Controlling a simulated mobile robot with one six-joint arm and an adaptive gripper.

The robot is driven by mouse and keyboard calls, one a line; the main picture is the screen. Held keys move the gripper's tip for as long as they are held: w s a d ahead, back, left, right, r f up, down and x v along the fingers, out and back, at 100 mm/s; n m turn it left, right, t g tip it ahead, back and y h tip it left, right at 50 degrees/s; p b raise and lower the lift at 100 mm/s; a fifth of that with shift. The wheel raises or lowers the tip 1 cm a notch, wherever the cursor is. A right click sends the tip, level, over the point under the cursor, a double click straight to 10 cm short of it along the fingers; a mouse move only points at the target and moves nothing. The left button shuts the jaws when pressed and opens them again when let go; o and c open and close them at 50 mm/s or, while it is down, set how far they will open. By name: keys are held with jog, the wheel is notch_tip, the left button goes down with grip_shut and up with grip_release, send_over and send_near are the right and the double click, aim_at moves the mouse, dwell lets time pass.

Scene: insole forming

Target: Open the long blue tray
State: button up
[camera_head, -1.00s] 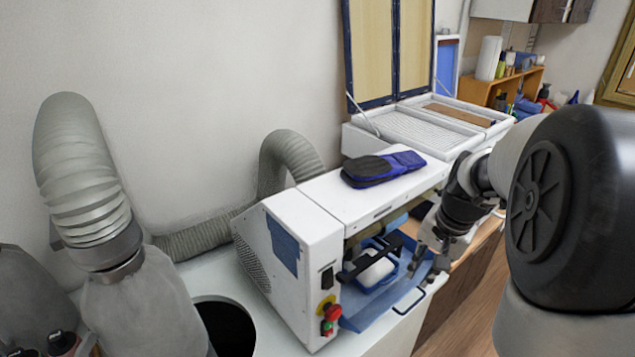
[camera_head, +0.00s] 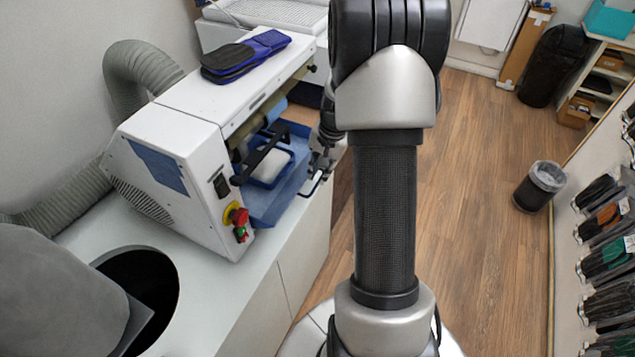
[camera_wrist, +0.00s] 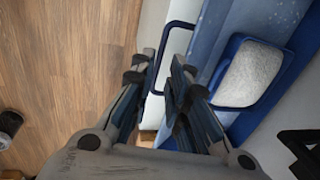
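The long blue tray (camera_head: 269,207) sticks out of the front of the white machine, with a thin U-shaped handle (camera_head: 316,186) at its outer end. It also shows in the wrist view (camera_wrist: 211,35). A smaller blue frame (camera_head: 287,174) with a pale grey pad (camera_wrist: 250,76) sits above the tray. My gripper (camera_head: 323,160) is at the handle end of the tray, partly hidden by my arm. In the wrist view my gripper (camera_wrist: 163,66) is open, and the handle bar shows between its fingers. I cannot tell whether either finger touches the bar.
The white machine (camera_head: 180,195) stands on a white counter (camera_head: 205,290) and carries a blue-black insole pair (camera_head: 244,56). A dark round opening (camera_head: 150,290) is in the counter. The wooden floor (camera_head: 475,200) to the right is clear up to a bin (camera_head: 538,188).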

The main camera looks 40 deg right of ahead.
aim_at(316, 185)
jog(key=shift+w+a+f+b, duration=0.1)
jog(key=shift+w+f+b, duration=0.15)
jog(key=shift+f, duration=0.9)
jog(key=shift+w+a+f+b, duration=0.1)
jog(key=shift+w+f+b, duration=0.1)
jog(key=shift+f, duration=0.9)
grip_shut()
jog(key=shift+s, duration=0.1)
